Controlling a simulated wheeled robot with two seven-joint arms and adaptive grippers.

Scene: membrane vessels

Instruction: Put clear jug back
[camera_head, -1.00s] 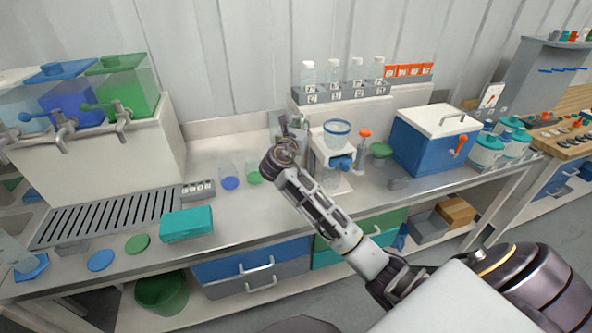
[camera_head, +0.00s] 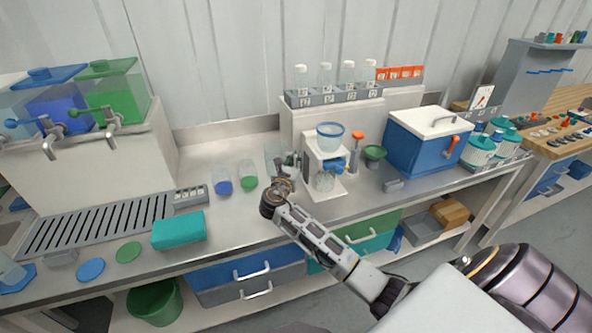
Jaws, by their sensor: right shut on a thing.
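My right gripper (camera_head: 287,164) is over the steel bench, left of the white stand. It is shut on the clear jug (camera_head: 271,155), whose pale see-through side shows just left of the fingers. My wrist and fingers hide much of the jug, and I cannot tell whether its base touches the bench. A jug with blue contents (camera_head: 223,181) and a jug with green contents (camera_head: 249,178) stand to its left. My left gripper is not in view.
The white stand (camera_head: 313,160) with a blue-rimmed bowl (camera_head: 330,130) is close on the right. A teal box (camera_head: 179,231) and a slotted drain grille (camera_head: 100,223) lie to the left. A blue cooler box (camera_head: 415,148) stands further right. The bench front below the jugs is clear.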

